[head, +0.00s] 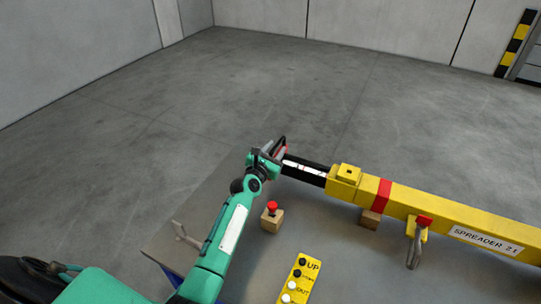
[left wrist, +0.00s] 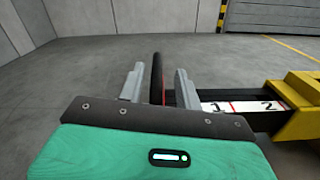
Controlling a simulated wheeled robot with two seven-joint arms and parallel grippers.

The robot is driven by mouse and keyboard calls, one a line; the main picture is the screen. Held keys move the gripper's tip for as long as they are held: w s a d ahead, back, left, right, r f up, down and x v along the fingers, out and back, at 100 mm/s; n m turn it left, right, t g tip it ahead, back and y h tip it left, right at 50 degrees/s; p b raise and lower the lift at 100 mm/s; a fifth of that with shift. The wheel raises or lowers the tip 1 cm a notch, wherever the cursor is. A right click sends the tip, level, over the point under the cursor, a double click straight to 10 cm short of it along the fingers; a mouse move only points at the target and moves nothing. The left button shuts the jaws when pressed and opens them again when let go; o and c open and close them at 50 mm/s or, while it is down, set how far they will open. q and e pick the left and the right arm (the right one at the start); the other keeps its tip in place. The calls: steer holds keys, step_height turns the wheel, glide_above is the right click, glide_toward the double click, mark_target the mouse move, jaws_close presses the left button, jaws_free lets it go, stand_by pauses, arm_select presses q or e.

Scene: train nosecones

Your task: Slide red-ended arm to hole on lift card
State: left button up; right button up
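The yellow spreader beam (head: 440,218) lies along the right of the table, marked "SPREADER 21". A black sliding arm (head: 305,170) with a white numbered scale comes out of its left end; the marks 1 and 2 show on the scale (left wrist: 240,106) in the left wrist view. A dark upright ring or plate with a red edge (left wrist: 157,80) is at the arm's outer end. My left gripper (head: 276,150) is at that end, its two grey fingers (left wrist: 157,88) apart on either side of the dark part. Contact is unclear. The lift card and its hole cannot be made out. My right gripper is not in view.
A red button on a wooden block (head: 271,217) stands on the table below the black arm. A yellow control pendant (head: 299,281) lies at the front. A hook or shackle (head: 415,250) hangs from the beam. A wooden block (head: 370,219) sits under the beam. Floor beyond is clear.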

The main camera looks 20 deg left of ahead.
arm_select(q)
steer(key=s+b, duration=0.1)
steer(key=s, duration=1.2)
steer(key=shift+s+a+b, duration=0.25)
steer(key=shift+s+b, duration=0.05)
steer(key=shift+s, duration=0.1)
